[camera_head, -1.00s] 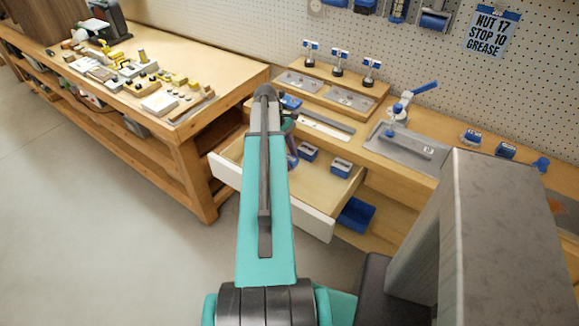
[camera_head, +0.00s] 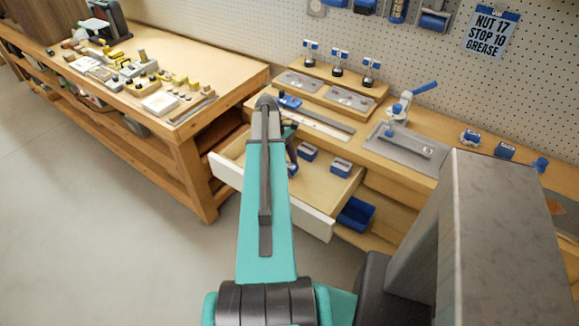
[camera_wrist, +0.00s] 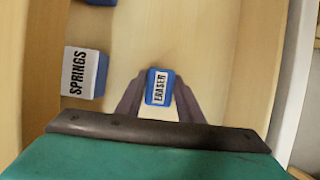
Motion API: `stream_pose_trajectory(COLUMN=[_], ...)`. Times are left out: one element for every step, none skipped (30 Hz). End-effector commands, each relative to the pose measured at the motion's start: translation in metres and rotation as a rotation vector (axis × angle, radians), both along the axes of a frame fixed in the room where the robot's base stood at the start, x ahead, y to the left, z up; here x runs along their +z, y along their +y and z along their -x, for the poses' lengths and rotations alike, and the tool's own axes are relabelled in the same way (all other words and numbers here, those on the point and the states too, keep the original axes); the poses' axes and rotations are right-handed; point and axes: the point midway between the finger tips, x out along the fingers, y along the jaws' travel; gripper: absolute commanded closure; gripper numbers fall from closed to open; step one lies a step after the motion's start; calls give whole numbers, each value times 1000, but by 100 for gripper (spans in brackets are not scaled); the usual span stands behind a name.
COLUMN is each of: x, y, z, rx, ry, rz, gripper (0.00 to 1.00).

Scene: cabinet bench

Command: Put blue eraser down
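The blue eraser (camera_wrist: 158,87), a small blue block with a white label reading ERASER, is between the two fingertips of my gripper (camera_wrist: 158,84) in the wrist view. The fingers close in on its two sides and appear to touch it. Below it is the pale wooden floor of the open drawer (camera_head: 318,186); I cannot tell whether the eraser touches that floor. In the head view my arm hides most of the gripper and the eraser.
In the drawer, a blue and white SPRINGS box (camera_wrist: 82,73) lies left of the gripper in the wrist view. The drawer's white front (camera_head: 300,214) stands out from the bench. The drawer floor above the eraser in the wrist view is clear.

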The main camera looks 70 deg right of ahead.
Motion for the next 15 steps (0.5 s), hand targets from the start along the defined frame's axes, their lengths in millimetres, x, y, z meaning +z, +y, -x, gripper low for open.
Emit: stream_pose_trajectory(x=[0, 0, 0, 0, 0, 0, 0, 0, 0, 0, 0, 0, 1, 1, 2], y=[0, 0, 0, 0, 0, 0, 0, 0, 0, 0, 0, 0, 0, 0, 0], z=[0, 0, 0, 0, 0, 0, 0, 0, 0, 0, 0, 0, 0, 0, 0], rx=[0, 0, 0, 0, 0, 0, 0, 0, 0, 0, 0, 0, 0, 0, 0], ry=[0, 0, 0, 0, 0, 0, 0, 0, 0, 0, 0, 0, 0, 0, 0], rz=[0, 0, 0, 0, 0, 0, 0, 0, 0, 0, 0, 0, 0, 1, 1], gripper=[60, 55, 48, 48, 48, 48, 48, 48, 48, 48, 48, 48, 48, 48, 48])
